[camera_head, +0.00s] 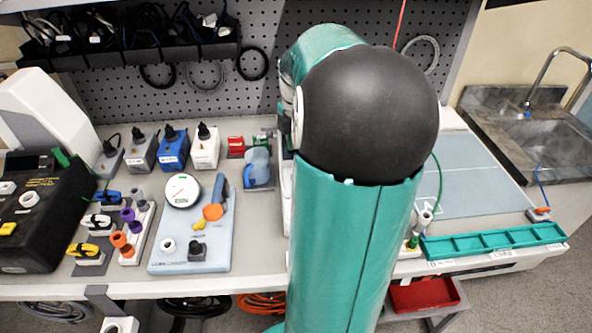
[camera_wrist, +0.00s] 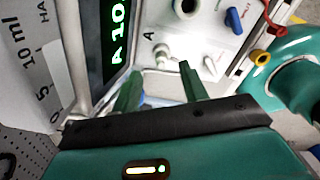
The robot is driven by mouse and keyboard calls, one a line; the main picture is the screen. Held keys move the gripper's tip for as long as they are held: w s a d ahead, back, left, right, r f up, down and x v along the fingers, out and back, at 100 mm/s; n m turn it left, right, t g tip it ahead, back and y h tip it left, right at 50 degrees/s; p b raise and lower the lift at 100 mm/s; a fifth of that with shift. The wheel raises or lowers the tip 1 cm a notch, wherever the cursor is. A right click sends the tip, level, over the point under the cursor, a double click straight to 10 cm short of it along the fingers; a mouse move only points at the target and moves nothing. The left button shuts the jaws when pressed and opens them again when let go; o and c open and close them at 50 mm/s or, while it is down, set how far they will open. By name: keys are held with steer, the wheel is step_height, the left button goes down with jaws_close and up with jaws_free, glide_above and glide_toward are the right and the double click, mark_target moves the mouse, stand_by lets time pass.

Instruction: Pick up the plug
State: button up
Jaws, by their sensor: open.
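Which item is the task's plug is not certain. In the wrist view, a pale connector-like piece (camera_wrist: 162,54) sits on a white panel (camera_wrist: 205,65) beside the letter A. My gripper (camera_wrist: 158,82) is open, with its two green fingers apart just short of that piece and nothing clearly held between them. In the head view my arm hides the gripper and this area. A green-and-white connector (camera_head: 413,241) with a green cable stands right of my arm. Several black plugs sit on blocks at the left, including one on a blue block (camera_head: 172,153).
A lit display (camera_wrist: 117,35) is left of the fingers. A yellow ring connector (camera_wrist: 262,57) and a blue knob (camera_wrist: 234,20) are to the right. In the head view, a gauge panel (camera_head: 180,255) lies left of my arm and a green tray (camera_head: 495,243) lies right.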

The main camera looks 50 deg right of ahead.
steer(key=f, duration=0.4)
steer(key=shift+a+f, duration=0.2)
steer(key=shift+f, duration=0.05)
jaws_close()
steer(key=shift+r, duration=0.1)
